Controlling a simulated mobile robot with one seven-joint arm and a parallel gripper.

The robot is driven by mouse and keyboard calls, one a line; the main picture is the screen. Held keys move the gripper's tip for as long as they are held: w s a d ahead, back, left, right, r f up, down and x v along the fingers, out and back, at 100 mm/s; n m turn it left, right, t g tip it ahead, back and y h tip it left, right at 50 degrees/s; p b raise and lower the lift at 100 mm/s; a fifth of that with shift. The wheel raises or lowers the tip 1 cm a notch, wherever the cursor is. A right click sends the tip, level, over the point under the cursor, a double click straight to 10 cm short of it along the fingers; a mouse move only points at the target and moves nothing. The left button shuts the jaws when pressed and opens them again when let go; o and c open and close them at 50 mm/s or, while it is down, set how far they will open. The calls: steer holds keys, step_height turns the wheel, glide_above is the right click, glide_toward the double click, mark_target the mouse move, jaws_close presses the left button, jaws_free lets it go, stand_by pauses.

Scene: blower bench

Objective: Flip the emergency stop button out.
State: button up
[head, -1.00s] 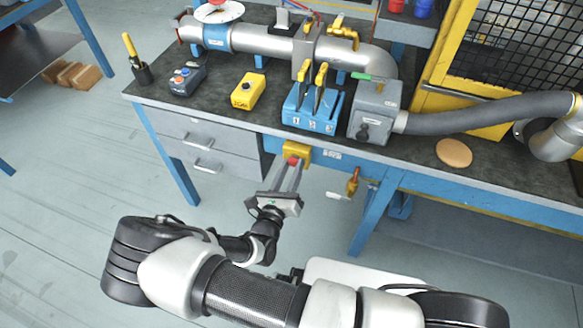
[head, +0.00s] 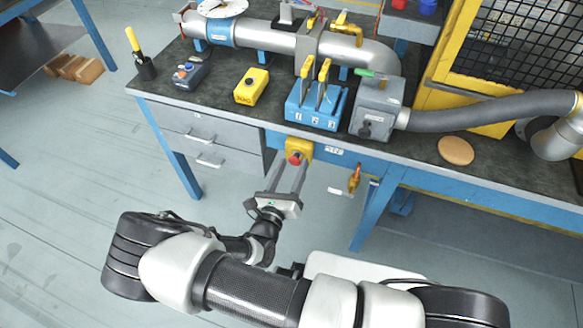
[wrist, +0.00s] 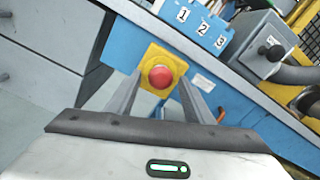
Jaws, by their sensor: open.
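The emergency stop button (head: 294,157) is a red round knob on a yellow box (head: 301,148) fixed to the blue front edge of the bench. In the wrist view the red button (wrist: 160,76) sits between my fingers, near the middle of the yellow plate (wrist: 177,64). My gripper (head: 288,172) is open, with its two grey fingers pointing at the box, one on each side of the button. In the wrist view the open gripper (wrist: 165,92) shows a gap on both sides of the knob. I cannot tell whether the fingertips touch the box.
The workbench (head: 225,112) holds a yellow box (head: 252,86), a blue block with yellow-handled levers (head: 316,104), and a grey unit (head: 378,108) with a hose. A brass valve (head: 354,178) hangs under the edge, right of the button. Grey drawers (head: 205,137) are to the left.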

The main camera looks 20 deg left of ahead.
steer(key=s+a+p, duration=0.1)
steer(key=s, duration=1.6)
steer(key=shift+s+a, duration=0.2)
steer(key=w+d+r+m+g+h, duration=0.2)
steer(key=w+d+r+m+g, duration=0.1)
steer(key=d+r+m+g, duration=0.9)
steer(key=w+d+r+m+g+h, duration=0.25)
steer(key=d+r+m+g, duration=0.25)
steer(key=d+r+m, duration=0.8)
steer(key=s+d+r+m+t+y, duration=0.2)
steer(key=r+m+y, duration=0.1)
steer(key=r+m, duration=0.4)
steer(key=s+d+r+m+t+y, duration=0.2)
steer(key=r+m+y, duration=0.1)
steer(key=r+m, duration=0.4)
step_height(320, 180, up, 16)
steer(key=p, duration=1.6)
steer(key=shift+r+m+t+p, duration=0.25)
steer(key=shift+m+t+p, duration=0.05)
steer(key=shift+p, duration=0.05)
steer(key=shift+w+a, duration=0.1)
